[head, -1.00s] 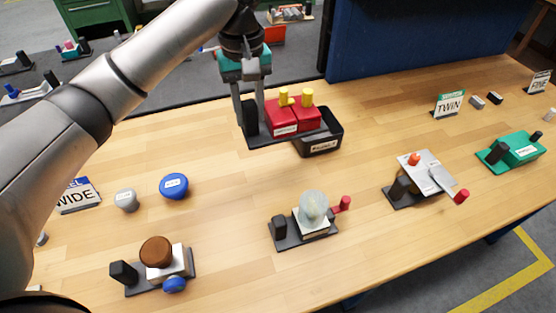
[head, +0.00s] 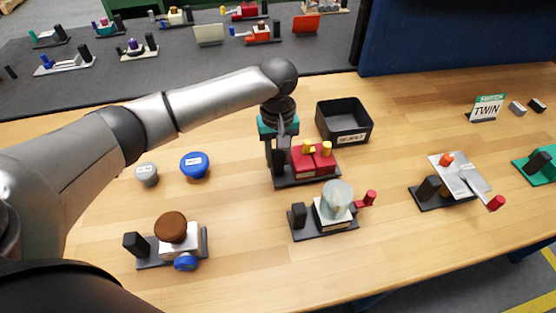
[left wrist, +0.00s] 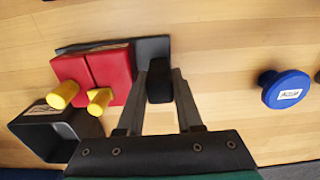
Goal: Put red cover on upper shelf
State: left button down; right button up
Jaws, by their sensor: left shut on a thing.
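Two red blocks (head: 312,162) with yellow knobs, possibly the red cover, sit on a dark base (head: 308,182). In the left wrist view the red blocks (left wrist: 93,76) are left of the fingers. My left gripper (head: 276,160) is shut on the black post (left wrist: 159,82) at the end of that base. I cannot tell whether the base rests on the table or hangs just above it. No upper shelf can be made out. My right gripper is not in view.
A black bin (head: 344,122) stands just behind the red blocks. A device with a pale dome (head: 338,200) is close in front. A blue knob (head: 194,165), a grey knob (head: 147,174) and a brown-topped device (head: 171,228) are to the left. A blue panel (head: 450,35) borders the back.

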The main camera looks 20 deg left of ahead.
pick_arm(q)
jog(key=shift+w+f, duration=0.1)
jog(key=shift+f, duration=0.4)
jog(key=c, duration=0.6)
grip_release()
jog(key=shift+f, duration=0.1)
jog(key=shift+o, duration=0.2)
